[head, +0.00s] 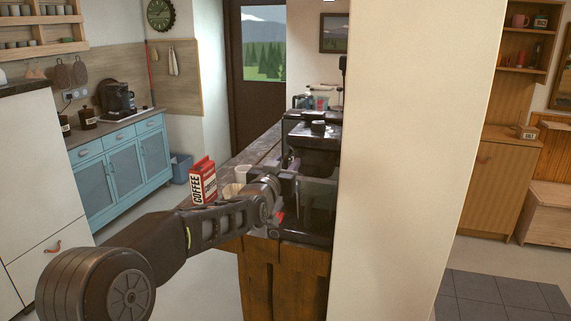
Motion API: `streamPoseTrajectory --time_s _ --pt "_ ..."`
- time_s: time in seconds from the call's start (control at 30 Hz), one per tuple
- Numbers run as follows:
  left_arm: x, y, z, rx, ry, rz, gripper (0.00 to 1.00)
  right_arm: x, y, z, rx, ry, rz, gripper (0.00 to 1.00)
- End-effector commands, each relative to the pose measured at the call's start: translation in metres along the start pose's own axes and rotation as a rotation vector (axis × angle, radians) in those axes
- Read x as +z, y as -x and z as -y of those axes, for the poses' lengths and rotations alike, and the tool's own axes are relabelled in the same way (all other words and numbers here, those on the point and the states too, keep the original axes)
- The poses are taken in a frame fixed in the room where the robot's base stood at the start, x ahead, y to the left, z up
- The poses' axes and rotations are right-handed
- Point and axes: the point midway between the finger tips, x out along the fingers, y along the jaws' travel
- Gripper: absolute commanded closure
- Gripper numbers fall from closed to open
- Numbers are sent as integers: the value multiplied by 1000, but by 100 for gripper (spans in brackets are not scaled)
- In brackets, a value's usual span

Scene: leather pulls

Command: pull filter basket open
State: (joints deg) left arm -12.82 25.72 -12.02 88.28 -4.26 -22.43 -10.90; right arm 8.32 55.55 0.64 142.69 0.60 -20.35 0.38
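A black coffee maker (314,132) stands on the dark counter, partly cut off on its right by a pale wall. The glass carafe (318,192) shows in its lower part. I cannot pick out the filter basket clearly; the boxy upper part is where it seems to be. My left arm reaches in from the left, and my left gripper (284,196) is at the front left of the coffee maker, overlapping it in the picture. Its fingers are small and dark against the machine, so I cannot tell their opening or any contact. My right gripper is not in view.
A red and white coffee bag (203,181) stands on the counter (258,150) left of my gripper, with a white cup (243,173) beside it. The pale wall (420,150) blocks the right side closely. Blue cabinets (122,158) stand at the back left.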

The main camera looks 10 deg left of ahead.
Motion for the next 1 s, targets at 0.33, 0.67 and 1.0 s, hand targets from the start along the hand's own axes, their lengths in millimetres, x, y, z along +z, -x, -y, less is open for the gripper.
streamPoseTrajectory --time_s 0.33,0.67,1.0 --pt "0 0 0 0 0 0 92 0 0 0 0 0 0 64" --pt "0 0 0 0 0 0 100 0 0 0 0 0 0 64" --pt "0 0 0 0 0 0 100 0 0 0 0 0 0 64"
